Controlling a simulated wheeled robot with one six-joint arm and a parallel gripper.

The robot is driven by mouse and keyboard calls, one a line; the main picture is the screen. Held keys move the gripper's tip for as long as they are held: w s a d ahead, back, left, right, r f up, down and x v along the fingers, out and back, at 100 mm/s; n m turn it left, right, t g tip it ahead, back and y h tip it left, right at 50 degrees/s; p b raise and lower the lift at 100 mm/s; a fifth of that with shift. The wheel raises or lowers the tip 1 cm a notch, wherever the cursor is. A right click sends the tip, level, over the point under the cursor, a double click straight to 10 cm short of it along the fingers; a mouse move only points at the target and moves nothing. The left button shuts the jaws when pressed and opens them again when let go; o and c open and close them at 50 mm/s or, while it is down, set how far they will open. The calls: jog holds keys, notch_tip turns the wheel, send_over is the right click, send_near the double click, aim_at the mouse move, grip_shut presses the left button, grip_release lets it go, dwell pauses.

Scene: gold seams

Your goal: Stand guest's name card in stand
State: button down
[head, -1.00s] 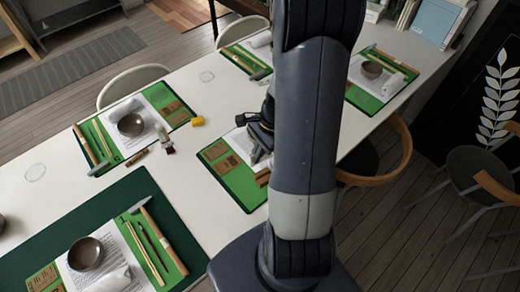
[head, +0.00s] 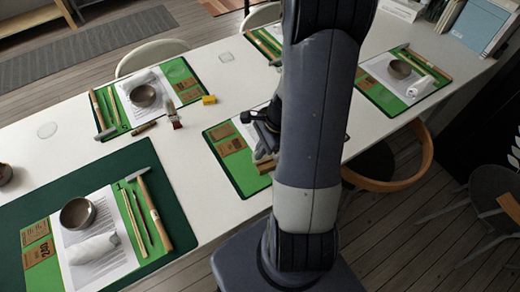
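My gripper (head: 266,152) is over the front edge of the middle green mat (head: 246,178), mostly hidden behind my arm. Its fingers are too small and covered to tell whether they are open or shut. A small wooden block (head: 265,166), perhaps the card stand, shows just below the fingers. I cannot tell whether they touch. Two brown printed cards (head: 231,147) lie flat at the left of this mat. I cannot tell which card is the guest's name card, nor see one standing.
A front-left place has a bowl (head: 77,214), a white cloth (head: 93,248) and wooden tools (head: 153,212). Behind are another bowl (head: 142,95), a brush (head: 172,115) and a yellow block (head: 208,100). A wooden chair (head: 402,170) stands by the table's right edge.

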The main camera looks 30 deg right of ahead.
jog(key=shift+f+b, duration=0.3)
jog(key=shift+f, duration=0.3)
jog(key=shift+f+b, duration=1.25)
jog(key=shift+f, duration=0.2)
jog(key=c, duration=1.6)
grip_release()
jog(key=shift+r, duration=0.1)
jog(key=shift+p+v, duration=3.8)
jog(key=shift+v, duration=0.65)
notch_tip(320, 180, up, 6)
jog(key=p, duration=0.5)
